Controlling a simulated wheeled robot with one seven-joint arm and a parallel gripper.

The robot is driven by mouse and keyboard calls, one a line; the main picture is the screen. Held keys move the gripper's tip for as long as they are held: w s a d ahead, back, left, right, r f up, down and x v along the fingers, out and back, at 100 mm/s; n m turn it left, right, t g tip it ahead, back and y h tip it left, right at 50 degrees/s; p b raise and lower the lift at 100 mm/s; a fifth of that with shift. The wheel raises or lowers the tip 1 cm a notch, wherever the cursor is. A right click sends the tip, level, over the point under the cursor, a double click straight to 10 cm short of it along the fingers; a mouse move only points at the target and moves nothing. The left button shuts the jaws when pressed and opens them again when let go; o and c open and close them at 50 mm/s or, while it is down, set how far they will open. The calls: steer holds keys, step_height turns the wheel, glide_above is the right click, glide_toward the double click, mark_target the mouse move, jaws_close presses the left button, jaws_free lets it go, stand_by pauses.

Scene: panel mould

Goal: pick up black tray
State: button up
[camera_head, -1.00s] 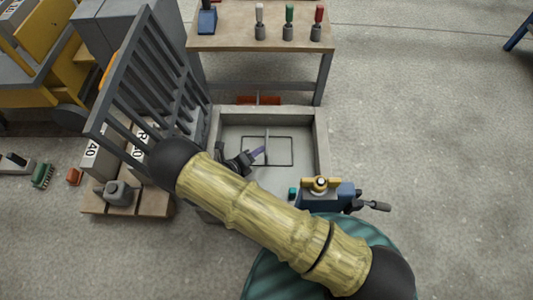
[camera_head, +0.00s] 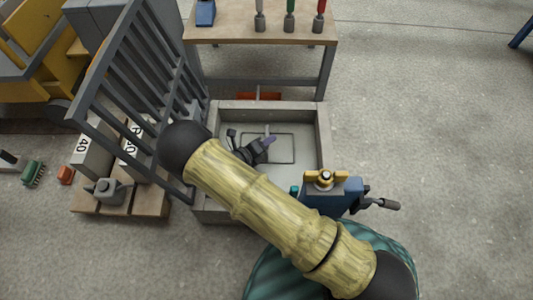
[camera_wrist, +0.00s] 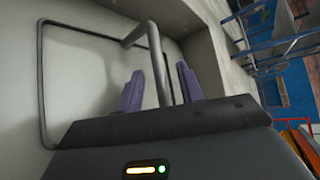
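I cannot identify a black tray for certain. A thin dark rectangular outline (camera_head: 294,150) lies on the pale floor of the grey mould box (camera_head: 322,128). In the wrist view, this dark outline (camera_wrist: 41,85) has rounded corners, and a bent grey bar (camera_wrist: 139,30) rises beside it. My gripper (camera_head: 268,143) is inside the mould box, over the left part of the outline. In the wrist view, my gripper (camera_wrist: 161,88) has its two purple fingers apart with the bar between them, a gap showing on each side. The bar's lower end is hidden behind my gripper.
A slatted grey rack (camera_head: 130,75) stands close on the left, above blocks on a pallet (camera_head: 150,203). A blue vise-like device (camera_head: 335,192) sits at the box's front right. A workbench (camera_head: 230,30) stands behind. Floor to the right is clear.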

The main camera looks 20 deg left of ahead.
steer(key=shift+w+d+f, duration=0.2)
steer(key=shift+w, duration=0.2)
jaws_close()
stand_by(1.5)
